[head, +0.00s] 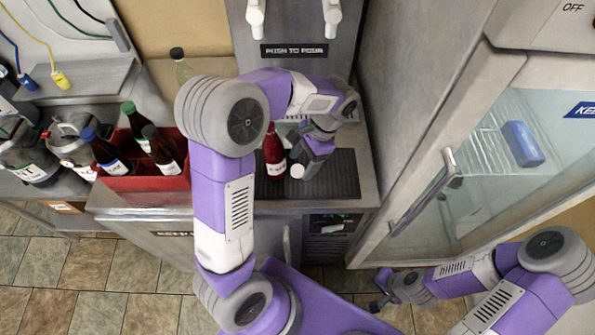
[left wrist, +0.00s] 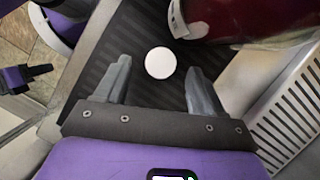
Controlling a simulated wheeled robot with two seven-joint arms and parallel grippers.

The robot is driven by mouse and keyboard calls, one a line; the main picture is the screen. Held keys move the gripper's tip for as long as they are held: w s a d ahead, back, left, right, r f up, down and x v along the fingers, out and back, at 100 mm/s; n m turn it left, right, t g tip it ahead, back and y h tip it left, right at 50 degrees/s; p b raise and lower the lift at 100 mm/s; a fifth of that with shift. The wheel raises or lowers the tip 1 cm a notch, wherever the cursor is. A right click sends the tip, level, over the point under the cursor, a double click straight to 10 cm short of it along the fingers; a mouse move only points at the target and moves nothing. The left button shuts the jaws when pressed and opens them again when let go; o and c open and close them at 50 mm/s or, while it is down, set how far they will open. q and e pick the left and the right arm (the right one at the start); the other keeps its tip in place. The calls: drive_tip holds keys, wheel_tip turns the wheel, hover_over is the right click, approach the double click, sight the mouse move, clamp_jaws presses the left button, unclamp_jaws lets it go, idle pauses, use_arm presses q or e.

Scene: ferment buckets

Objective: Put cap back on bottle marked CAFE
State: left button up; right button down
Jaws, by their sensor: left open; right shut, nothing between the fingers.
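A dark red bottle (head: 273,150) with a pale label stands upright on the black drip mat; I cannot read its label. Part of it also shows in the left wrist view (left wrist: 240,18). A round white cap (head: 297,171) lies on the mat to its right, apart from it; it also shows in the left wrist view (left wrist: 160,62). My left gripper (head: 309,164) is open above the mat by the cap. In the left wrist view the cap appears between its two fingertips, not gripped. My right gripper (head: 377,294) is shut and empty, low in front of the fridge.
A red crate (head: 147,184) with several dark bottles stands left on the counter. A clear bottle (head: 182,66) stands behind my left arm. The dispenser (head: 294,51) rises behind the mat (head: 340,178). A fridge (head: 480,150) bounds the right. The mat's right part is bare.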

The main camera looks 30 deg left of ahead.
use_arm(q)
drive_tip(key=shift+x, duration=0.75)
drive_tip(key=shift+c, duration=0.2)
drive_tip(key=c, duration=1.1)
